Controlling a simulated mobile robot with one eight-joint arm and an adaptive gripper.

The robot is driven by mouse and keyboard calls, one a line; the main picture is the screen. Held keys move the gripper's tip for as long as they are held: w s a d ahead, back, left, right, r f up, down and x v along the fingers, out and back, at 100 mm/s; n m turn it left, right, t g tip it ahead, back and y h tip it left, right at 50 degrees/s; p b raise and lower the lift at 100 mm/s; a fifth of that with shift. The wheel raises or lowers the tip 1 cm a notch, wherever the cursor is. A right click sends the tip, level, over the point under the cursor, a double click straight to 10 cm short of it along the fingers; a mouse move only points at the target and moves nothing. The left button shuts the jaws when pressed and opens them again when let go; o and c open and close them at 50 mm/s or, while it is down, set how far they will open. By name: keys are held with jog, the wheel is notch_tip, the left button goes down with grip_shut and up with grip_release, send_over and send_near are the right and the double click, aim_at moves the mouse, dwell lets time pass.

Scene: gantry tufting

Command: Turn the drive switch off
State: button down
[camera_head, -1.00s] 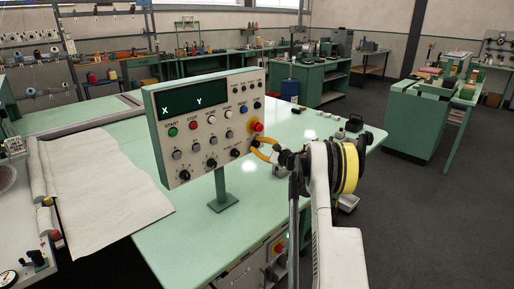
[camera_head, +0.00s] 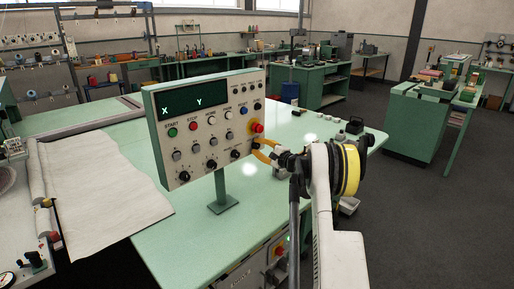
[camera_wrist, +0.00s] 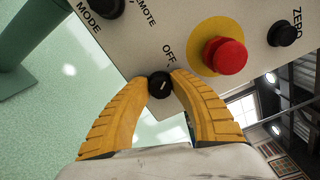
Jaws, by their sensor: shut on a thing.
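The drive switch (camera_wrist: 160,85) is a small black rotary knob with a short white mark, at the edge of the grey control panel (camera_wrist: 130,40) in the wrist view. The lettering "OFF" is printed beside it; the rest of its labels is hidden. My gripper (camera_wrist: 161,80) has its two yellow ribbed fingers closed on opposite sides of the knob. In the head view my gripper (camera_head: 259,149) reaches the lower right edge of the panel (camera_head: 200,150), below the red emergency button (camera_head: 257,127). The knob itself is hard to make out there.
A red mushroom button (camera_wrist: 225,55) on a yellow disc sits close to my right finger. Black knobs marked MODE (camera_wrist: 108,5) and ZERO (camera_wrist: 282,33) are nearby. The panel stands on a post over a green table (camera_head: 260,190). White fabric (camera_head: 95,190) lies to the left.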

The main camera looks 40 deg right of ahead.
jog(key=c, duration=1.1)
grip_release()
jog(key=shift+o, duration=0.2)
jog(key=s, duration=1.2)
jog(key=shift+d, duration=0.4)
jog(key=shift+w, duration=0.1)
